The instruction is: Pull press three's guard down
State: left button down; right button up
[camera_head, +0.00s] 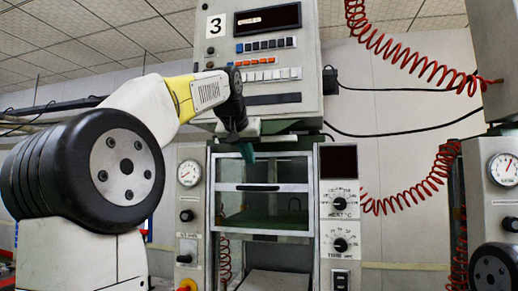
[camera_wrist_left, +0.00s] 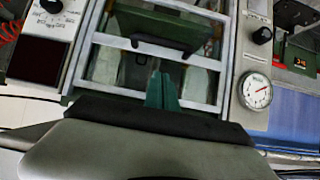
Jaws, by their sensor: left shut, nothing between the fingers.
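Press three (camera_head: 225,75) carries a "3" plate on its upper panel. Its guard (camera_head: 300,187) is a clear pane in a pale metal frame with a crossbar, set between the two side columns. A dark handle (camera_head: 258,188) sits on the crossbar; it also shows in the left wrist view (camera_wrist_left: 160,48). My left gripper (camera_head: 248,152), with teal fingers, is in front of the guard's upper part, above the handle. The left wrist view shows the fingers (camera_wrist_left: 161,90) shut and empty, pointing toward the handle, seemingly apart from it. My right gripper is not in view.
A pressure gauge (camera_head: 189,173) is on the left column and dials (camera_head: 340,198) are on the right one. The control panel (camera_head: 268,60) overhangs the guard. Red coiled hoses (camera_head: 405,185) hang at the right, beside another machine (camera_head: 492,165).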

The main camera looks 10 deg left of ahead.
aim_at(252, 177)
pick_arm(q)
jog(key=w+f, duration=0.1)
jog(key=f, duration=0.1)
jog(key=w+f, duration=0.1)
jog(key=f, duration=0.1)
jog(key=w+f, duration=0.2)
jog(key=shift+f, duration=0.1)
